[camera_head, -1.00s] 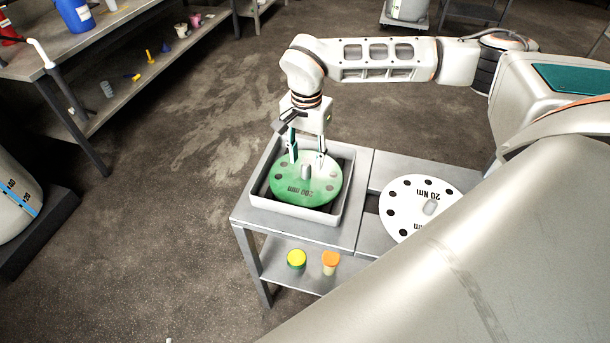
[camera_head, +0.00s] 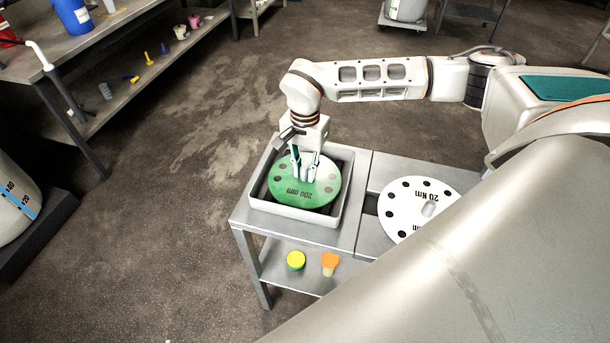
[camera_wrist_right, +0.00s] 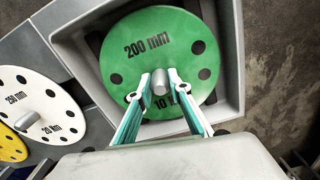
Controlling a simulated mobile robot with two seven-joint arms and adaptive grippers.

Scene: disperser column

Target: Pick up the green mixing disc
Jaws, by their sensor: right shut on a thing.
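The green mixing disc (camera_head: 294,191) lies in a grey square tray (camera_head: 258,203) on a metal table, marked "200 mm", with dark holes near its rim. My right gripper (camera_head: 305,175) reaches down over it from above, its fingers shut on the grey knob at the disc's centre. In the right wrist view the green disc (camera_wrist_right: 167,48) fills the upper middle, and the right gripper's fingers (camera_wrist_right: 160,85) stand on either side of the knob. The disc still appears to be within the tray. My left gripper is not in view.
A white disc (camera_head: 405,208) marked "20 Nm" lies on the table to the right of the tray. A yellow disc (camera_wrist_right: 10,146) shows beyond it in the right wrist view. A yellow-lidded jar (camera_head: 296,260) and an orange-lidded jar (camera_head: 330,262) stand on the lower shelf.

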